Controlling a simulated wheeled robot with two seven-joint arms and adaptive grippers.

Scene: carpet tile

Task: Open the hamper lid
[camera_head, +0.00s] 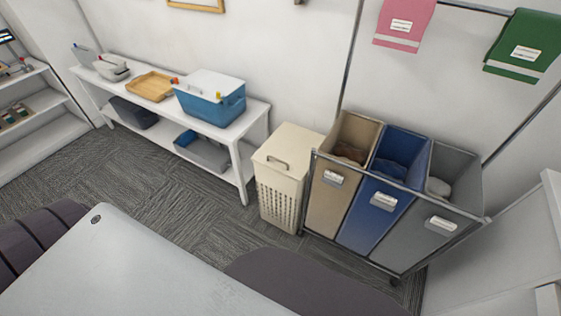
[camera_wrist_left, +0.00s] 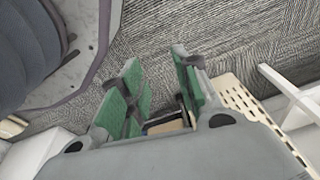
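The cream hamper (camera_head: 277,198) stands on the carpet against the wall, with slotted sides. Its flat lid (camera_head: 296,143) lies shut on top, with a small raised handle (camera_head: 277,162) toward the front edge. In the left wrist view, a cream perforated panel that looks like the hamper's side (camera_wrist_left: 236,98) shows to the right of my fingers. My left gripper (camera_wrist_left: 160,75) is open, its green-padded fingers apart over the carpet, with nothing held between the tips. Neither gripper shows in the head view. My right gripper is in no view.
A three-bin laundry sorter (camera_head: 375,232) on a metal frame stands close to the hamper's right. A white bench (camera_head: 257,112) with a blue cooler (camera_head: 211,100) stands to its left. Towels hang above. Open carpet (camera_head: 165,180) lies in front of the bench.

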